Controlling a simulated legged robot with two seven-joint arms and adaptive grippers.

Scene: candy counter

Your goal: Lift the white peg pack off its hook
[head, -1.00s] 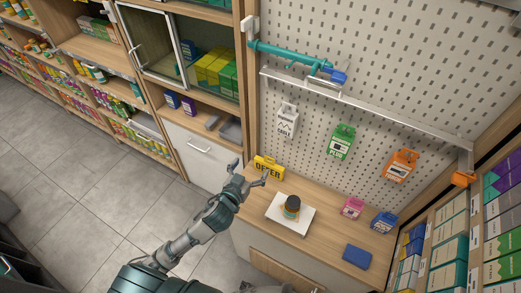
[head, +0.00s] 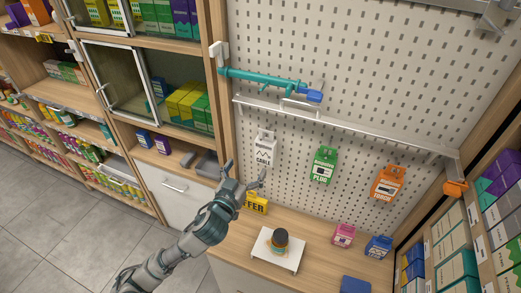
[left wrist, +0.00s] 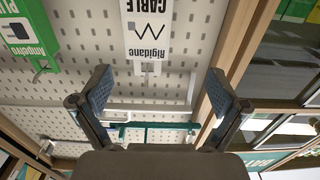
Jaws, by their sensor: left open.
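The white peg pack (head: 264,148), marked "CABLE", hangs on the pegboard at the left of a row of packs. It also shows in the left wrist view (left wrist: 147,32), upside down, with its hook just below its edge in the picture. My left gripper (head: 243,179) is open and empty, below and slightly left of the pack in the head view. In the left wrist view its two fingers (left wrist: 157,92) are spread wide, one on each side of the pack's line, not touching it. My right gripper is not in view.
A green pack (head: 323,165) and an orange pack (head: 387,183) hang to the right. A white rail (head: 350,128) and a teal bar (head: 262,80) cross the board above. Below, the counter holds a yellow sign (head: 254,204) and a white stand (head: 264,254) with a jar.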

